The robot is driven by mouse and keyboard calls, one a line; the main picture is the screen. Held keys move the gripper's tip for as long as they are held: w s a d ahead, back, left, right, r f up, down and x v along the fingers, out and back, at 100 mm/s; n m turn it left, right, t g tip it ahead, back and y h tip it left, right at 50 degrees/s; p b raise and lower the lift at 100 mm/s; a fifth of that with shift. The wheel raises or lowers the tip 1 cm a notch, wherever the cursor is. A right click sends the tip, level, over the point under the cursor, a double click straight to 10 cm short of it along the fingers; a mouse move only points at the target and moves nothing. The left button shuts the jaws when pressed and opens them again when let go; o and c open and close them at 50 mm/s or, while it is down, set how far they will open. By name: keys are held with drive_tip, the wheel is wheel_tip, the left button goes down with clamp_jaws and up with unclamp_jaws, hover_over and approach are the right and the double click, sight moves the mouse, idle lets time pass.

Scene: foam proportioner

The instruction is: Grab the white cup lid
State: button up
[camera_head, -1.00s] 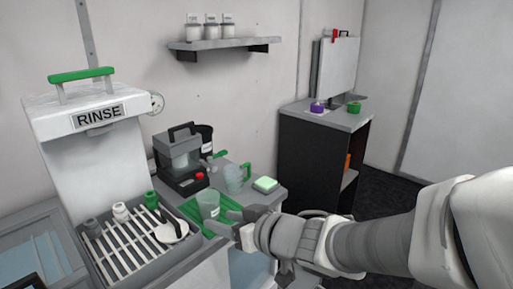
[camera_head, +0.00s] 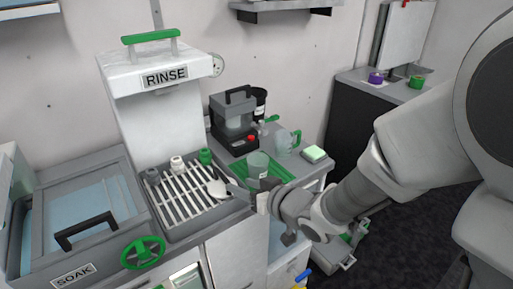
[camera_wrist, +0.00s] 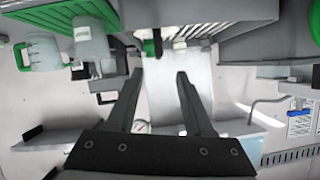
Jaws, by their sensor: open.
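The white cup lid (camera_head: 217,188) appears as a small pale round piece on the right part of the slatted rinse rack (camera_head: 183,200). It is partly covered by my gripper in the head view. My gripper (camera_head: 232,189) reaches in from the right, with its fingers at the rack's right edge, close to the lid; contact cannot be told. In the wrist view my gripper (camera_wrist: 156,76) has its two fingers spread apart, with nothing visibly held between them. I cannot make out the lid clearly in that view.
A clear cup (camera_head: 257,165) stands on a green mat right of the rack, with a coffee machine (camera_head: 235,122) behind. Small grey, white and green pieces line the rack's back. The rinse housing (camera_head: 160,82) rises behind the rack. A soak basin (camera_head: 82,215) is left.

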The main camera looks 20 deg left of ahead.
sight(227, 179)
drive_tip(key=b+x, duration=0.1)
drive_tip(key=x, duration=0.9)
drive_tip(key=shift+w+f, duration=0.15)
drive_tip(key=shift+f, duration=0.05)
clamp_jaws()
